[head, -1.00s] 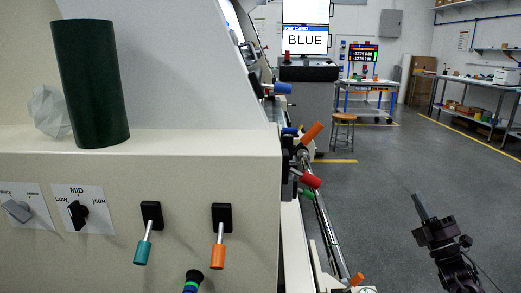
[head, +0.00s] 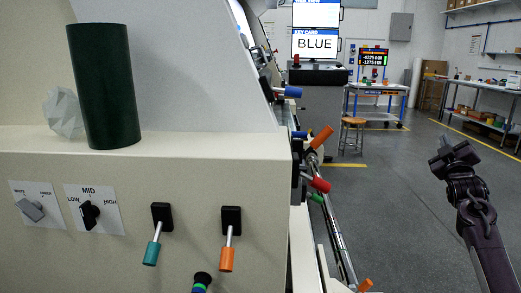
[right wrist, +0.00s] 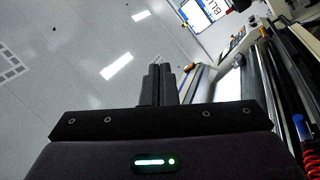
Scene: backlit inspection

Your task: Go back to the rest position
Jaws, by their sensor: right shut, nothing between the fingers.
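My right gripper (head: 449,149) is raised over open floor at the right of the head view, apart from the machine. It is shut and empty. In the right wrist view its two dark fingers (right wrist: 158,84) are together and point up toward the ceiling. My left gripper is not in any view.
A beige machine (head: 225,185) fills the left, with a teal lever (head: 152,252), an orange lever (head: 227,258) and a selector knob (head: 89,211) on its front. A dark green cylinder (head: 104,90) stands on its ledge. A stool (head: 352,123) and workbenches stand farther back. The floor (head: 400,220) is clear.

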